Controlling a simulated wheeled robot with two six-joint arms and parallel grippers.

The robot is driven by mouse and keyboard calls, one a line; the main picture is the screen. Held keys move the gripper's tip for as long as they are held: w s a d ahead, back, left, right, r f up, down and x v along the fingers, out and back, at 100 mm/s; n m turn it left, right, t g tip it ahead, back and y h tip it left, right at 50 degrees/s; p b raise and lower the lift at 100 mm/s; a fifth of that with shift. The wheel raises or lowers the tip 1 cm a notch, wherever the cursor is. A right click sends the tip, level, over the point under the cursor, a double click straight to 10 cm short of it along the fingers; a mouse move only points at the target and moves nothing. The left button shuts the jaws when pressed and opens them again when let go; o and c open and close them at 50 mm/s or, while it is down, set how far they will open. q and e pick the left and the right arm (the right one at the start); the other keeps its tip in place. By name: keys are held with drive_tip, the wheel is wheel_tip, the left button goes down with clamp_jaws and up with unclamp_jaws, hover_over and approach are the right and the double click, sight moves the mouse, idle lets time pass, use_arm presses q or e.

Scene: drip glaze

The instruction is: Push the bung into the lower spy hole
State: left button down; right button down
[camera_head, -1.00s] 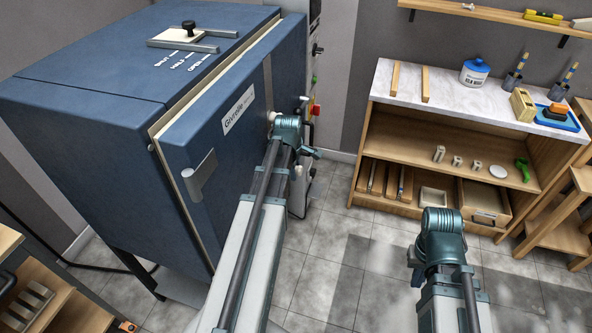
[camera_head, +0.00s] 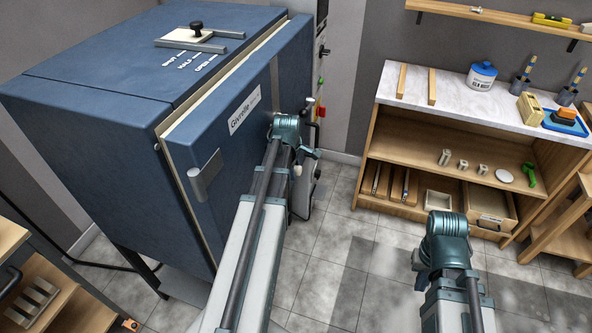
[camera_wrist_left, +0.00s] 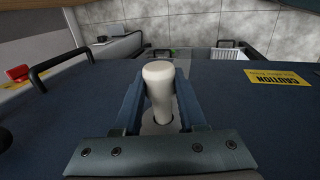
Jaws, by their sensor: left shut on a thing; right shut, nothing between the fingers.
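The pale, tapered bung (camera_wrist_left: 159,78) stands between the two fingers of my left gripper (camera_wrist_left: 160,100) in the left wrist view. The gripper is shut on it. Its narrower end points at the blue kiln door (camera_wrist_left: 80,105), where a pale round patch surrounds it. I cannot tell how deep it sits in the spy hole. In the head view my left gripper (camera_head: 284,125) is at the right part of the kiln door (camera_head: 225,150), and the bung is hidden there. My right gripper (camera_head: 440,250) is shut and empty over open floor, its fingertips mostly hidden.
A control column with a red switch (camera_head: 320,112) stands just right of my left gripper. A shelf unit (camera_head: 440,150) with bottles and blocks stands at the right. Clear floor (camera_head: 335,240) lies between.

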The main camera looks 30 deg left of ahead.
use_arm(q)
drive_tip(key=shift+s+a, duration=0.15)
drive_tip(key=shift+a, duration=0.6)
drive_tip(key=shift+d, duration=0.2)
drive_tip(key=shift+w+d, duration=0.2)
drive_tip(key=shift+d, duration=0.55)
drive_tip(key=shift+w+d, duration=0.2)
drive_tip(key=shift+d, duration=0.55)
drive_tip(key=shift+d, duration=0.2)
drive_tip(key=shift+s+a, duration=0.2)
drive_tip(key=shift+a, duration=0.75)
drive_tip(key=shift+s+a, duration=0.2)
drive_tip(key=shift+a, duration=0.75)
idle(0.9)
drive_tip(key=shift+d, duration=0.2)
drive_tip(key=shift+w+d, duration=0.2)
drive_tip(key=shift+d, duration=0.55)
drive_tip(key=shift+w+d, duration=0.2)
drive_tip(key=shift+d, duration=0.55)
drive_tip(key=shift+d, duration=0.1)
idle(0.7)
